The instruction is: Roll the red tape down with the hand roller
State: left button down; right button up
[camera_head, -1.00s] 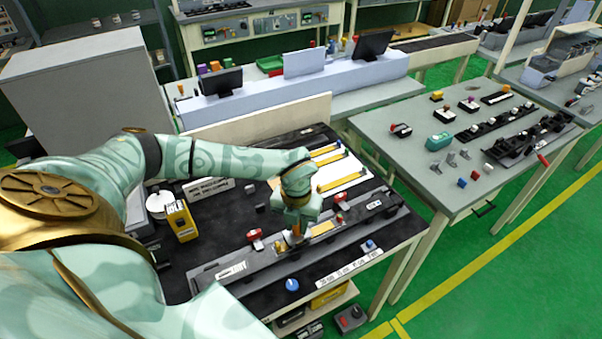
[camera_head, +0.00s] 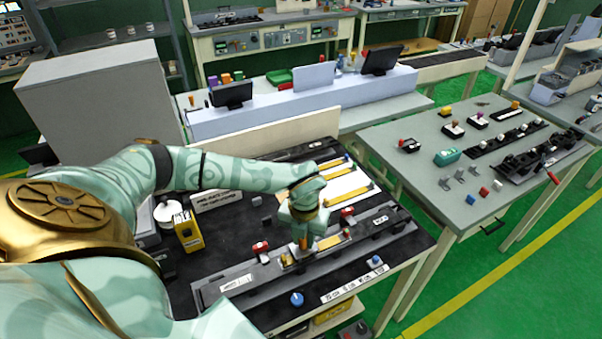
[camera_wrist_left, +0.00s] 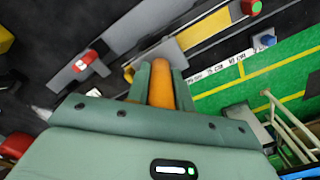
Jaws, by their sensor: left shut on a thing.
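My left gripper (camera_head: 303,243) is over the long grey fixture (camera_head: 225,284) on the black bench top. In the left wrist view its fingers (camera_wrist_left: 162,88) are shut on an orange handle (camera_wrist_left: 163,76), which looks like the hand roller's. The roller's working end is hard to make out, so I cannot tell whether it touches the fixture. A yellow strip (camera_head: 330,242) lies along the fixture just right of the gripper; it also shows in the left wrist view (camera_wrist_left: 205,28). I see no red tape on the fixture. My right gripper is not in view.
A white board (camera_head: 338,187) with yellow strips lies behind. A yellow box (camera_head: 188,232) stands left; a blue knob (camera_head: 297,299) is at the front.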

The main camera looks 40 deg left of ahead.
pick_arm(q)
jog(key=shift+w+d+f+b, duration=0.1)
jog(key=shift+w+d+b, duration=0.4)
jog(key=shift+w, duration=0.75)
jog(key=shift+w+d+f+b, duration=0.1)
jog(key=shift+w+d+b, duration=0.35)
jog(key=shift+w, duration=0.8)
jog(key=shift+w+d+b, duration=0.45)
jog(key=shift+w+d, duration=0.05)
jog(key=shift+w, duration=0.75)
jog(key=shift+s+a+r+p, duration=0.1)
jog(key=shift+s+a+p, duration=0.15)
jog(key=shift+s+p, duration=0.3)
jog(key=shift+s+a+p, duration=0.2)
jog(key=shift+s+p, duration=0.25)
jog(key=shift+s, duration=0.15)
jog(key=shift+s+a+p, duration=0.4)
jog(key=shift+s+p, duration=0.3)
jog(key=shift+s, duration=0.35)
jog(key=shift+s+a+p, duration=0.45)
jog(key=shift+s+p, duration=0.25)
jog(key=shift+s, duration=0.3)
jog(key=shift+s+a+p, duration=0.4)
jog(key=shift+s+p, duration=0.3)
jog(key=shift+s, duration=0.35)
